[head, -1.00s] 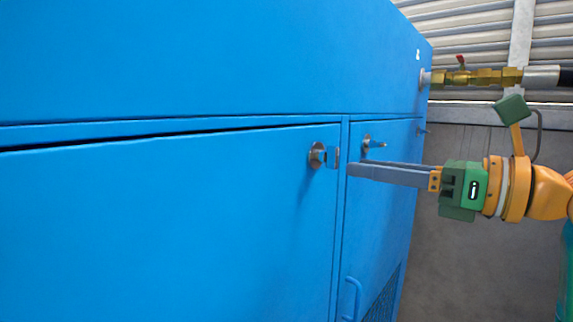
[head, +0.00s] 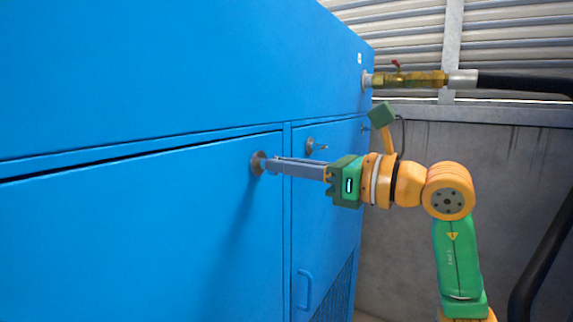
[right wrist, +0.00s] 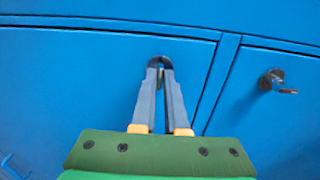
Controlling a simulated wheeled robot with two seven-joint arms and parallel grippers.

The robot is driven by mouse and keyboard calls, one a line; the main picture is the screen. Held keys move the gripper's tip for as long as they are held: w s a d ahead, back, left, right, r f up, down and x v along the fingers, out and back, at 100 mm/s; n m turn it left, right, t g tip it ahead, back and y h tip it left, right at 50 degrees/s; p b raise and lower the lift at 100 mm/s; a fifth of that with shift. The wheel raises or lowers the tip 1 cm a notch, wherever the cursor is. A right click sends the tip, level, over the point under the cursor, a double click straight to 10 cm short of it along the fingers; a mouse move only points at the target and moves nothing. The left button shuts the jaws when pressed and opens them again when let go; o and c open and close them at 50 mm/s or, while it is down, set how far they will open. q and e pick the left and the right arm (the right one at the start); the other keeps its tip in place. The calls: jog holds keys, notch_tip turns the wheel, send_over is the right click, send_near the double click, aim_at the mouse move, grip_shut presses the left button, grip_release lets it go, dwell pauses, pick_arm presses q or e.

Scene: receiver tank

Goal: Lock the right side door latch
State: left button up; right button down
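A round metal door latch (head: 257,163) sits near the upper right corner of the large blue door (head: 140,225). My right gripper (head: 268,165) reaches it from the right. Its two grey fingers lie on either side of the latch's handle, with a narrow gap between them. In the right wrist view the fingertips (right wrist: 160,72) meet the latch (right wrist: 160,61) and hide most of its handle; whether they press on it is not clear. A second latch (head: 313,146) with a lever sticking out is on the narrower door to the right. My left gripper is out of view.
The narrower door has a blue pull handle (head: 304,289) and a vent grille low down. A brass valve with a red lever (head: 405,77) and a black hose (head: 525,83) stick out at the right. A concrete wall stands behind.

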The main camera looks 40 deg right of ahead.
dwell(0.3)
jog(key=shift+d+m, duration=0.15)
jog(key=shift+m, duration=8.75)
jog(key=c, duration=0.9)
grip_release()
jog(key=shift+w+f, duration=0.15)
jog(key=shift+w, duration=0.05)
jog(key=shift+c, duration=0.2)
